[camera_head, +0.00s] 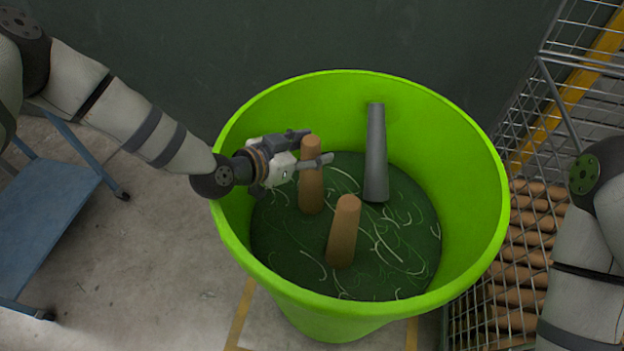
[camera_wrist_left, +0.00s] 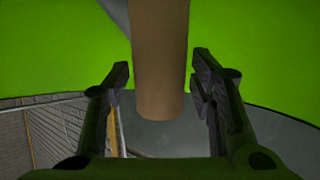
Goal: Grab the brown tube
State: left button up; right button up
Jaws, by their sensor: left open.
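Two brown tubes stand in a bright green bin (camera_head: 470,215). The farther brown tube (camera_head: 311,190) is upright, and its upper part is between the fingers of my left gripper (camera_head: 309,149). The nearer brown tube (camera_head: 343,232) stands a little to the right and leans slightly. My left gripper is open and reaches in over the bin's left rim. In the left wrist view, a brown tube (camera_wrist_left: 160,65) lies between the two open fingers (camera_wrist_left: 160,85), with gaps on both sides. My right gripper is out of view; only my right arm shows at the right edge.
A grey tube (camera_head: 376,155) leans on the bin's back wall. The bin floor (camera_head: 300,262) is dark green with scattered pale strands. A wire cage (camera_head: 525,240) with several brown tubes stands at right. A blue cart (camera_head: 45,215) is at left.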

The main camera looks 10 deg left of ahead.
pick_arm(q)
jog(key=x, duration=0.3)
jog(key=shift+w+d+f, duration=0.2)
